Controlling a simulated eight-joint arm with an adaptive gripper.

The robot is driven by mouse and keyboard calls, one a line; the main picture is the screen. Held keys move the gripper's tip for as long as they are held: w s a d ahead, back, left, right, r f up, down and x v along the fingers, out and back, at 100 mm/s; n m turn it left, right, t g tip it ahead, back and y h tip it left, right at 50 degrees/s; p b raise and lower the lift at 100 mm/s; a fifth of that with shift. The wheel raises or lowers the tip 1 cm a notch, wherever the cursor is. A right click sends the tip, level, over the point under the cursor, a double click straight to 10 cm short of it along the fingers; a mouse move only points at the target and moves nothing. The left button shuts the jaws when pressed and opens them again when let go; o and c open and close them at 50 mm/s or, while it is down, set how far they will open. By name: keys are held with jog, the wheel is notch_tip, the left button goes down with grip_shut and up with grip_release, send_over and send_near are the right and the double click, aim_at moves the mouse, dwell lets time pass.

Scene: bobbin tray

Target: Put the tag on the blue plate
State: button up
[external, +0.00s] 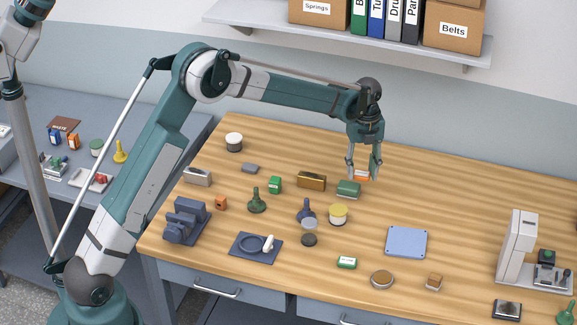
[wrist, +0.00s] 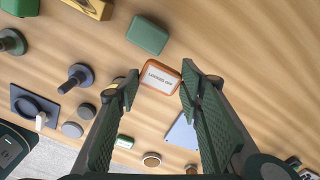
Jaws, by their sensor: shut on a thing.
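The tag (wrist: 160,77) is a small orange-rimmed piece with a pale lettered face; its lettering is too small to read surely. My gripper (wrist: 160,84) is shut on it, one finger on each side. In the external view my gripper (external: 362,168) holds the tag (external: 361,178) above the table, near a green block. The blue plate (external: 406,242) is a flat light-blue square lying on the table, in front and to the right of my gripper. Its visible top is bare. In the wrist view the blue plate (wrist: 182,133) is partly hidden by the right finger.
The green block (external: 348,189) and a brass-brown box (external: 312,181) lie near my gripper. A yellow-lidded jar (external: 338,214) and a dark blue knobbed piece (external: 306,211) stand to the left. A round brown-topped dish (external: 382,280) lies in front of the plate. Table between gripper and plate is clear.

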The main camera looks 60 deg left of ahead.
send_over(407, 241)
jog(key=shift+r+m+p, duration=0.3)
jog(key=shift+r+p, duration=0.05)
jog(key=shift+p, duration=0.1)
jog(key=shift+f, duration=3.15)
jog(key=shift+f, duration=1.85)
jog(key=shift+f, duration=0.15)
jog(key=o, duration=0.7)
jog(key=shift+o, duration=0.2)
